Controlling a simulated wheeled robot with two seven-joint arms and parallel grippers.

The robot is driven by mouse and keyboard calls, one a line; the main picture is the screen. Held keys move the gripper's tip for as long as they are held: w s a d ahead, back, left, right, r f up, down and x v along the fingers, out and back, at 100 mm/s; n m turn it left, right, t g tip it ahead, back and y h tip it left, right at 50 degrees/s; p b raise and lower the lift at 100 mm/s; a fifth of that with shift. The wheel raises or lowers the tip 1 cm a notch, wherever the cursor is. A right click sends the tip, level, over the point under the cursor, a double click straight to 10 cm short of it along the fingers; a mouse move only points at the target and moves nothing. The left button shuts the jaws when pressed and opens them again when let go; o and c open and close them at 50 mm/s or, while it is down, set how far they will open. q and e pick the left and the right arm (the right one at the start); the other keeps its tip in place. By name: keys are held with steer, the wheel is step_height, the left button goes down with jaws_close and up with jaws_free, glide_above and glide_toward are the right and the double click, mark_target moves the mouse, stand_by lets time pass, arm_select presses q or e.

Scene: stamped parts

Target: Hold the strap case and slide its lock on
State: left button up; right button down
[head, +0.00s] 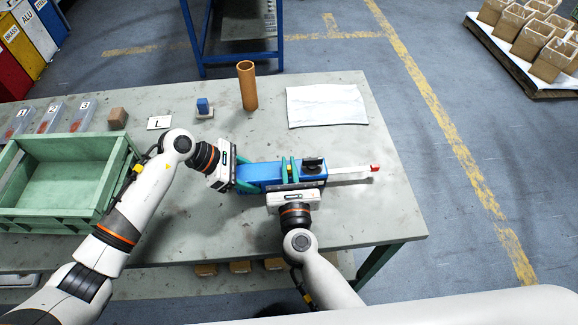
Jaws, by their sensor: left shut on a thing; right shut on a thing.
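The blue strap case (262,173) lies along the table, its long side running left to right. A white strap (348,174) with a red end (375,168) sticks out to its right. My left gripper (244,174) is shut on the case's left end, with teal fingers on either side. My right gripper (291,169) is over the case's middle, shut on a small dark piece with a yellow mark, which looks like the lock; the fingers mostly hide it. A black part (313,163) stands on the case just right of those fingers.
A green crate (75,148) stands at the left. Behind are numbered clear bins (50,117), a brown block (118,117), an L card (159,123), a blue block (203,106), an orange tube (247,86) and a white sheet (327,105). Table right of the strap is clear.

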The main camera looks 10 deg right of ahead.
steer(key=shift+w, duration=1.25)
steer(key=c, duration=1.5)
jaws_free()
steer(key=shift+s, duration=0.15)
steer(key=s, duration=1.1)
steer(key=shift+s, duration=0.4)
arm_select(q)
steer(key=o, duration=1.3)
steer(key=v, duration=1.2)
